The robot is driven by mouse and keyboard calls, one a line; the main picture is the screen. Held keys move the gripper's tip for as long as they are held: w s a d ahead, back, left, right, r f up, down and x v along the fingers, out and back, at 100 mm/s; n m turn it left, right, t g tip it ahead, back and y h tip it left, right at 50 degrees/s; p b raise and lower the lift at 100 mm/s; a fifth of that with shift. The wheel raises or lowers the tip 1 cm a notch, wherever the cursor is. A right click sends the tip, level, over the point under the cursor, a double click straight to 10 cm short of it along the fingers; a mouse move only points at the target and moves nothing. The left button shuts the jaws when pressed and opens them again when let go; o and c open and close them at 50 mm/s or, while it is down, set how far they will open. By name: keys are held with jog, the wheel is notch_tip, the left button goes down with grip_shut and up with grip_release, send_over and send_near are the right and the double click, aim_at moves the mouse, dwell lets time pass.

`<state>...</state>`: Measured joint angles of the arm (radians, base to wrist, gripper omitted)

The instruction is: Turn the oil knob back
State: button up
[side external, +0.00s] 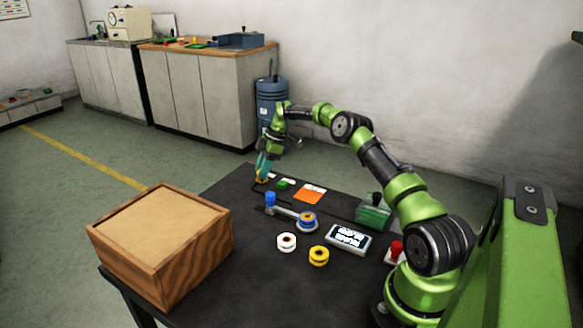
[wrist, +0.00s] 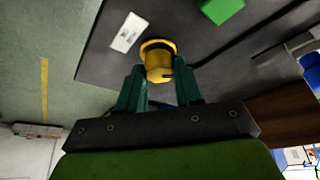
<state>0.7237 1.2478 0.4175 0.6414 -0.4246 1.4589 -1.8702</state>
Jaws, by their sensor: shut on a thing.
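A yellow knob with a round flange and a dark mark on its side (wrist: 159,66) sits at the far end of the dark table. I take it to be the oil knob, but no lettering on it can be read. My gripper (side external: 263,174) reaches down to it in the side view. In the wrist view the teal fingers of my gripper (wrist: 160,83) are shut on the yellow knob, one on each side. A small white label (wrist: 129,32) lies beside the knob. In the side view the fingers hide most of the knob.
Near the knob are a green block (side external: 283,184) and an orange sheet (side external: 309,194). A lever with a blue knob (side external: 270,198), a white spool (side external: 286,242), a yellow spool (side external: 319,256) and a display (side external: 349,237) stand nearer. A wooden box (side external: 163,250) fills the left front.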

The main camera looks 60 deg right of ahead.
jog(key=o, duration=1)
jog(key=shift+o, duration=0.2)
jog(key=v, duration=1.2)
